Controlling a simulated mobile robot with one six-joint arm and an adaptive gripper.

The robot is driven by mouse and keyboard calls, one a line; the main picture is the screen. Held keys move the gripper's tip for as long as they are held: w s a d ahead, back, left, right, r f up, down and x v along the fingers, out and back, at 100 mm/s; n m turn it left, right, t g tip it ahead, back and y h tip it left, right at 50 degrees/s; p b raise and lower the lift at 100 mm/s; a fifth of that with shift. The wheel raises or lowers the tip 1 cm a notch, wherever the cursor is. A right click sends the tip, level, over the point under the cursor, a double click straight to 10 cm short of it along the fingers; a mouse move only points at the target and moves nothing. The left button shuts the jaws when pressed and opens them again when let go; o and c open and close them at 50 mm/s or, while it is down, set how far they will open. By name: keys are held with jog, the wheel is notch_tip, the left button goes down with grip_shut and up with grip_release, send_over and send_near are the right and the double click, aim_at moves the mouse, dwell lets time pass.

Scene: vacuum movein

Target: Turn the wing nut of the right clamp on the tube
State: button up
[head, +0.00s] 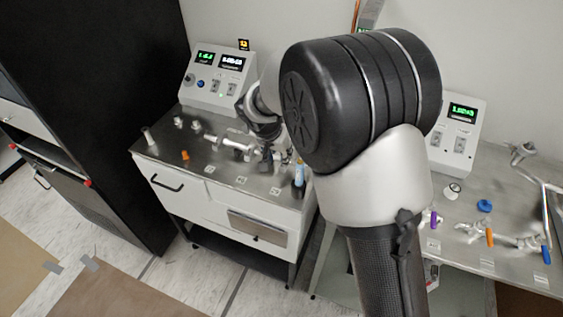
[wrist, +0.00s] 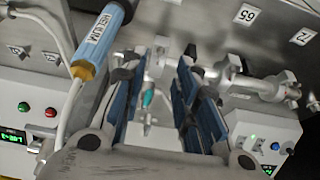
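The tube (head: 235,145) is a metal pipe lying across the left steel bench in the head view. In the wrist view its flanged metal parts (wrist: 262,88) run off to the right of the fingers. My gripper (wrist: 163,68) is open, its two blue-padded fingers apart. Grey metal of what looks like the right clamp shows between and just beyond the fingertips; I cannot clearly make out its wing nut or tell whether the fingers touch it. In the head view my gripper (head: 272,155) is at the tube's right end, partly hidden by my arm.
A blue and orange wand marked HELIUM (wrist: 100,40) stands close left of the fingers. An orange part (head: 185,155) and small fittings lie on the bench. A second bench (head: 465,215) holds more clamps.

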jog(key=x, duration=0.5)
jog(key=shift+f+b, duration=0.25)
jog(key=shift+b, duration=0.15)
jog(key=shift+c, duration=0.4)
grip_shut()
